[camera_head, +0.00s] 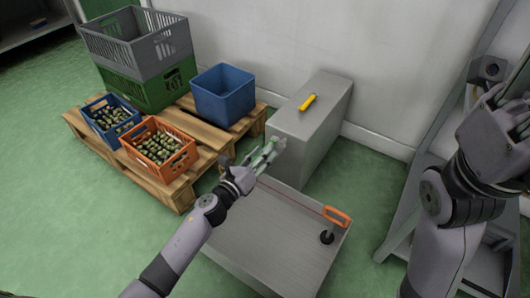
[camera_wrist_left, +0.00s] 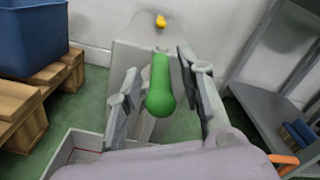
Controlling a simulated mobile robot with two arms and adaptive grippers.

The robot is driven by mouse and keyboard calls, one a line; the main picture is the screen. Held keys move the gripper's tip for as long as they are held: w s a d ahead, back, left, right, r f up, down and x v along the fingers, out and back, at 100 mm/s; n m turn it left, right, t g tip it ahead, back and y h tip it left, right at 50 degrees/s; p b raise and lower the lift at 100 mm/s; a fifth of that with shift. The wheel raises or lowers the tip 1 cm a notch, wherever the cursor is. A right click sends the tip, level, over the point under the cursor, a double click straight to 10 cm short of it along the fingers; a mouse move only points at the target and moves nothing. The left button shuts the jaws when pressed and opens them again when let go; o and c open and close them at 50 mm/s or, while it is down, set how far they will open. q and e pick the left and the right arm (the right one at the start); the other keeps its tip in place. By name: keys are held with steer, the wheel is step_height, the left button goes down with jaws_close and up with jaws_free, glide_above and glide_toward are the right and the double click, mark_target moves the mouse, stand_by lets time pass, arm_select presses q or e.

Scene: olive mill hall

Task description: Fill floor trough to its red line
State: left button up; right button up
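The floor trough (camera_head: 290,240) is a wide, low grey metal box on the floor; a thin reddish line shows along its far inner wall. Its inner wall also shows at lower left in the left wrist view (camera_wrist_left: 62,152). A green rounded handle (camera_wrist_left: 160,88) stands in front of the tall grey metal box (camera_head: 318,118). My left gripper (camera_head: 268,155) is over the trough's far edge, its fingers spread on both sides of the green handle with gaps visible. My right gripper (camera_head: 508,115) is raised at the right edge, partly cut off.
An orange handle (camera_head: 337,216) on a dark round base sits at the trough's right side. A yellow object (camera_head: 308,102) lies on the tall box. A wooden pallet (camera_head: 165,188) holds olive crates and a blue bin (camera_head: 222,95). Grey shelving (camera_head: 405,215) stands at right.

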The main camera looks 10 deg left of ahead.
arm_select(q)
steer(key=shift+x, duration=0.85)
jaws_close()
stand_by(0.3)
